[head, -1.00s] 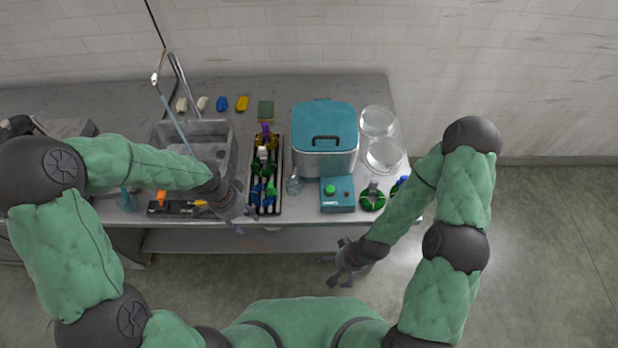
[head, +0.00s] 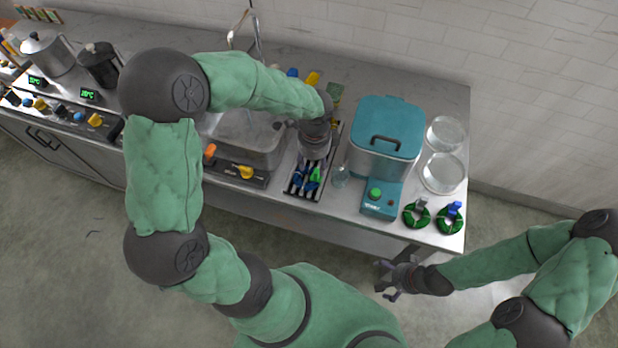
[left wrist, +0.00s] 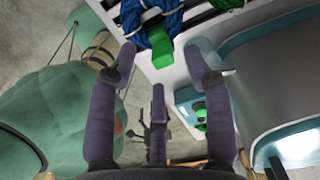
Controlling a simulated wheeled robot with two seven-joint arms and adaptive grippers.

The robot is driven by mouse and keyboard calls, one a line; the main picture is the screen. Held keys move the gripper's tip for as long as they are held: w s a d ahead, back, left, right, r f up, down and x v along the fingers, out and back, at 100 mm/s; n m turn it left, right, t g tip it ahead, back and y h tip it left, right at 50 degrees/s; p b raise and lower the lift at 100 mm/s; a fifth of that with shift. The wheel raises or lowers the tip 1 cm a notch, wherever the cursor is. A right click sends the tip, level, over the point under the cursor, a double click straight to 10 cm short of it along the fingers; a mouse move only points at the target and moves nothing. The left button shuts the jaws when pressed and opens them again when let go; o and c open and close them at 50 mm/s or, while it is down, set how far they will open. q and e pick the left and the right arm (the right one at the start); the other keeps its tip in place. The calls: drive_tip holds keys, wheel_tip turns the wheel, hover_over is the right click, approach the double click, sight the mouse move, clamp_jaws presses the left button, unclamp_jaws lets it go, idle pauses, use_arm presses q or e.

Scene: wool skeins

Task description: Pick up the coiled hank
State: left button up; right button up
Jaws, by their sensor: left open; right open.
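Blue hanks (head: 307,180) with green tags lie in a dark slotted tray (head: 293,190). In the left wrist view a blue coiled hank (left wrist: 150,18) with a green tag (left wrist: 162,50) shows at the top, just beyond my fingers. My left gripper (head: 308,165) is over the tray, open and empty, and hides part of it. Its spread fingers show in the left wrist view (left wrist: 163,60), on either side of the tag. Two green coils, one with a grey tag (head: 416,214) and one with a blue tag (head: 450,218), lie at the counter's right front. My right gripper (head: 386,279) is open and empty, in front of the counter.
A teal-lidded container (head: 386,132) stands right of the tray, with a teal device (head: 381,199) before it. Glass dishes (head: 443,172) stand at the right. A small glass (head: 340,177) stands beside the tray.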

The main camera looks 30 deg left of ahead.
sight(316, 171)
use_arm(q)
drive_tip(key=f, duration=0.1)
drive_tip(key=f+b, duration=0.1)
drive_tip(key=f, duration=0.2)
drive_tip(key=shift+d+f+b, duration=0.25)
drive_tip(key=shift+d+b, duration=0.15)
drive_tip(key=shift+f, duration=0.45)
drive_tip(key=shift+c, duration=0.3)
clamp_jaws()
